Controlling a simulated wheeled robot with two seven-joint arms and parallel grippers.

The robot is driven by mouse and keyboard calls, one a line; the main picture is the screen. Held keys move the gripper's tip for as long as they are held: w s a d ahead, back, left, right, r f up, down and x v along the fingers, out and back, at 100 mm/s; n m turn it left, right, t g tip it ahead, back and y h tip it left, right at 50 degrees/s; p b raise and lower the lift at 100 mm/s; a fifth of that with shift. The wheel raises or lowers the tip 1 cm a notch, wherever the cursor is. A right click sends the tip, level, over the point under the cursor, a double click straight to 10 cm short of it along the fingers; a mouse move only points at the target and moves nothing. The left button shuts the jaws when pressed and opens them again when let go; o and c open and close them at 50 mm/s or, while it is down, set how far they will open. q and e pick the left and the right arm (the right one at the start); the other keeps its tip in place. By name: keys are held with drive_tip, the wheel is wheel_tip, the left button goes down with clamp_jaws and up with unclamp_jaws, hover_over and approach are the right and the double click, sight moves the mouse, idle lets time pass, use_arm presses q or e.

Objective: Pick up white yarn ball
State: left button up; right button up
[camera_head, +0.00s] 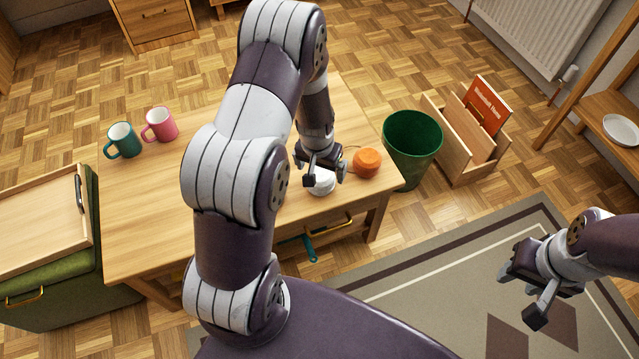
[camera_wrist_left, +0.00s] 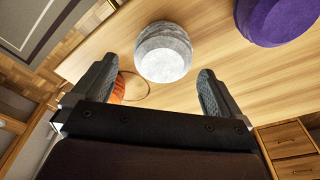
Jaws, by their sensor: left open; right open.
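The white yarn ball (camera_head: 321,184) sits on the wooden table (camera_head: 140,210) near its right end, partly hidden by my left gripper in the head view. In the left wrist view the white yarn ball (camera_wrist_left: 163,52) is whole and lies ahead of the fingertips, between their lines. My left gripper (camera_head: 322,178) is open and empty, just above and beside the ball. I cannot tell if a finger touches it. In the wrist view its two fingers (camera_wrist_left: 152,85) stand wide apart. My right gripper (camera_head: 522,290) is open and empty over the rug, away from the table.
An orange yarn ball (camera_head: 367,162) sits right of the white one, with a loose strand. A purple object (camera_wrist_left: 275,20) shows in the wrist view. Teal (camera_head: 123,141) and pink (camera_head: 160,125) mugs stand at the table's far left. A green bin (camera_head: 411,140) stands beyond the right end.

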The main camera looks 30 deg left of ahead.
sight(320, 174)
use_arm(q)
drive_tip(key=f+b, duration=0.1)
drive_tip(key=f, duration=0.1)
drive_tip(key=f+b, duration=0.1)
drive_tip(key=f, duration=0.1)
drive_tip(key=shift+w+a+f+b, duration=0.15)
drive_tip(key=shift+a+f+b, duration=0.05)
drive_tip(key=shift+f+b, duration=0.2)
drive_tip(key=shift+w+f, duration=0.1)
drive_tip(key=shift+f, duration=0.15)
drive_tip(key=shift+r, duration=0.15)
drive_tip(key=c, duration=1)
